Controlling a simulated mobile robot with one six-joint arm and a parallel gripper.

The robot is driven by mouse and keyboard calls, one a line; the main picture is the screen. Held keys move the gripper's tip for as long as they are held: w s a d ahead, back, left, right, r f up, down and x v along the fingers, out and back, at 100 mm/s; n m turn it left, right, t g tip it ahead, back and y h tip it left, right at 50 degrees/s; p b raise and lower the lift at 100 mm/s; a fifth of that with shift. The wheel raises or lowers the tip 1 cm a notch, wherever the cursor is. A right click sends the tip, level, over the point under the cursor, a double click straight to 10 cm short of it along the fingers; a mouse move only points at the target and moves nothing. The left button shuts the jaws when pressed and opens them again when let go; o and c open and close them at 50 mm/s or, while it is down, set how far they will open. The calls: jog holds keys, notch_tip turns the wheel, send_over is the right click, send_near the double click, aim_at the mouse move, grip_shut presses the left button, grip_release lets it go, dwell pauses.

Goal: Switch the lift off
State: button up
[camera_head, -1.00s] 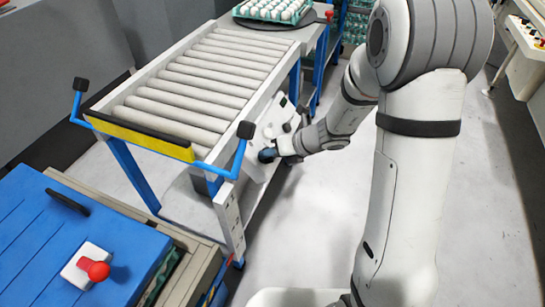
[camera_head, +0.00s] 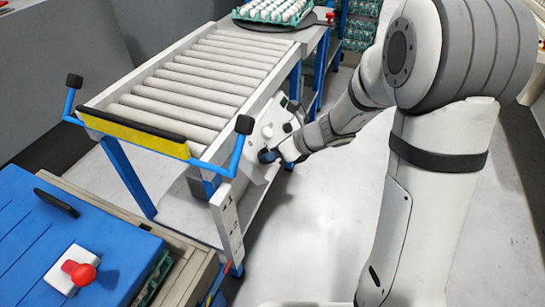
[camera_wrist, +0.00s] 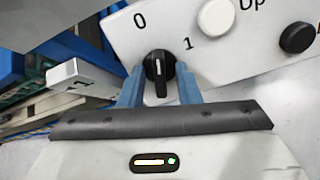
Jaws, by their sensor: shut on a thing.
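The lift's white control panel (camera_head: 268,132) is on the near right side of the roller conveyor. In the wrist view it carries a black rotary switch (camera_wrist: 158,66), with a "0" at its upper left and a "1" at its upper right. The white mark on the knob stands nearly upright in the picture, roughly between the two labels. My gripper (camera_wrist: 161,73) has its blue fingers on either side of the knob, shut on it. In the head view my gripper (camera_head: 268,155) is at the panel's lower part and hides the switch.
A white button (camera_wrist: 215,17) marked "Up" and a black button (camera_wrist: 297,38) sit right of the switch. The roller conveyor (camera_head: 200,75) stands behind, its blue handle bar (camera_head: 237,150) close left of my gripper. A red knob (camera_head: 80,272) is at lower left. Floor at right is clear.

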jog(key=shift+s+a+f+n+b, duration=0.15)
jog(key=shift+f+n+b, duration=0.1)
jog(key=shift+n+b, duration=0.45)
jog(key=shift+s+a+f+n+b, duration=0.1)
jog(key=shift+f+n+b, duration=0.1)
jog(key=shift+n+b, duration=0.5)
jog(key=o, duration=0.4)
jog(key=shift+r, duration=0.15)
jog(key=shift+w+p+v, duration=0.15)
jog(key=shift+p+v, duration=1.45)
jog(key=shift+v, duration=0.7)
jog(key=shift+w+p+v, duration=0.15)
jog(key=shift+p+v, duration=1.45)
jog(key=shift+v, duration=0.65)
jog(key=shift+r, duration=0.1)
jog(key=s+d+r+n+h+p, duration=0.3)
jog(key=s+r+n+p, duration=0.3)
jog(key=r, duration=0.4)
jog(key=s+d+r+n+h+p, duration=0.3)
jog(key=s+r+n+p, duration=0.3)
jog(key=r+n+p, duration=0.3)
jog(key=s+d+r+n+h+p, duration=0.3)
jog(key=s+d+r+n+p, duration=0.2)
jog(key=r+p, duration=0.4)
jog(key=shift+s+d+r+n+g, duration=0.15)
jog(key=shift+s+r+n, duration=0.1)
jog(key=shift+r+n, duration=0.45)
jog(key=shift+s+a+r+n+g, duration=0.15)
jog(key=shift+s+r+n, duration=0.1)
jog(key=shift+r+n, duration=0.4)
